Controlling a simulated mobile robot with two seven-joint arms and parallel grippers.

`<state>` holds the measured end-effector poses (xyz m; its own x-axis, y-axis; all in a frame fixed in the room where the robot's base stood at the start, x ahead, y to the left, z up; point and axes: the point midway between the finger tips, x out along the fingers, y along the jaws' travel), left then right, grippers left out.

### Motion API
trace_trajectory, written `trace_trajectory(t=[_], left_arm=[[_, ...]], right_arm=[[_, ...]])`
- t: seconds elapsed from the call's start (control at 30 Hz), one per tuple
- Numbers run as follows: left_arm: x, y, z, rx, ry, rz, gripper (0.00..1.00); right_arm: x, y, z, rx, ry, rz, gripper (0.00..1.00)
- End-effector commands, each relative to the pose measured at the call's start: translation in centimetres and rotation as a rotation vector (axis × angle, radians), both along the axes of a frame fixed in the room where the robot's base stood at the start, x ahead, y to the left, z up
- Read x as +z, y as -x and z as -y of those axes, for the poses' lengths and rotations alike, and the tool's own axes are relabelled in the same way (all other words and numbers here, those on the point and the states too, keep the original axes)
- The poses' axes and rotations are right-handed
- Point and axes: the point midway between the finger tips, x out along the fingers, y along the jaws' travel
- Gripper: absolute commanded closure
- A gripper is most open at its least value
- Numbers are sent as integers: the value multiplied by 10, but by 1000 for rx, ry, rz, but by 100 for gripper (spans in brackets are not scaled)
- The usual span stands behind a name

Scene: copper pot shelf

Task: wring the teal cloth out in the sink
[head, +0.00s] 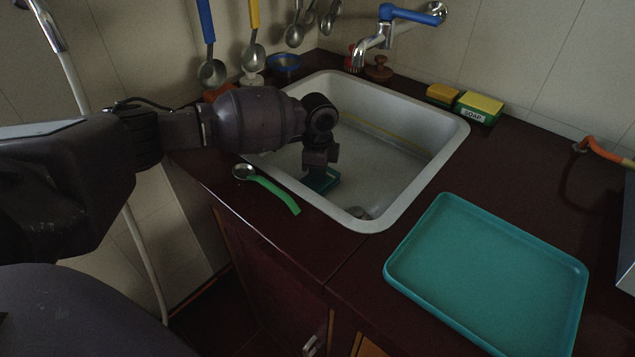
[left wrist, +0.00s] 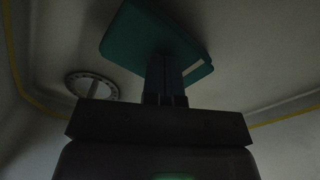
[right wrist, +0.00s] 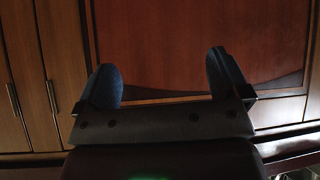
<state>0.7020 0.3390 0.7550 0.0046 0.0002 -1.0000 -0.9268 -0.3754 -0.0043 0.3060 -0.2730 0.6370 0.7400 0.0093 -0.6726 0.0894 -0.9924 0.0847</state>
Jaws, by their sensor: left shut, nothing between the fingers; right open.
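The teal cloth (head: 324,183) is a flat, dark teal rectangle inside the white sink (head: 452,142), at its near left side. It shows larger in the left wrist view (left wrist: 142,36), with a pale strip near one edge. My left gripper (head: 318,170) reaches down into the sink right at the cloth. Its fingers (left wrist: 165,68) are closed together with nothing held, their tips overlapping the cloth in the picture; I cannot tell whether they touch it. My right gripper (right wrist: 165,82) is open and empty, in front of wooden cabinet doors, and is outside the head view.
A green-handled spoon (head: 275,192) lies on the counter left of the sink. A teal tray (head: 480,275) lies to the right. The blue-handled tap (head: 385,30) overhangs the sink's back. Sponge and soap box (head: 479,106) stand behind right. Ladles hang at the back left.

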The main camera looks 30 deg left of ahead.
Motion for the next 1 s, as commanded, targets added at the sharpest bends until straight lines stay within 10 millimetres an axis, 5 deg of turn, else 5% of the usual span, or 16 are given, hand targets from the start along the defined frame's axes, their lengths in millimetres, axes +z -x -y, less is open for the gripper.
trace_trajectory(t=[0.2,0.5,1.0], left_arm=[[-6,2,0,0,-1,-8,100],[31,1,0,0,0,1,100],[80,0,0,1,0,3,100]], right_arm=[[-1,0,0,0,0,-3,6],[25,-19,-2,4,-1,62,6],[38,-11,-3,-4,-7,65,6]])
